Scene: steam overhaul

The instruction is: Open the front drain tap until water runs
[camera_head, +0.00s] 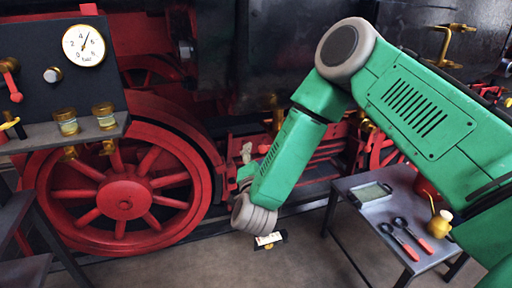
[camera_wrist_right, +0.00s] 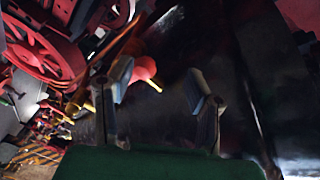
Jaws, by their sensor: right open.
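My right gripper (camera_wrist_right: 160,75) is open in the wrist view, with its two grey fingers spread apart. A red rounded handle with a brass tip (camera_wrist_right: 144,69) shows near the left finger, partly overlapped by it. It looks like a tap handle, but I cannot tell whether it is the front drain tap or whether the finger touches it. In the head view my green right arm reaches down in front of the locomotive, and its forearm hides most of the gripper. Brass fittings (camera_head: 275,118) show beside the forearm. No running water is visible. My left gripper is out of view.
A large red spoked wheel (camera_head: 125,200) stands at left. A gauge panel (camera_head: 40,70) is above it. A grey table (camera_head: 357,222) at right holds a tray, red-handled tools and a brass oil can. A small black box with a white label (camera_head: 268,240) lies on the floor.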

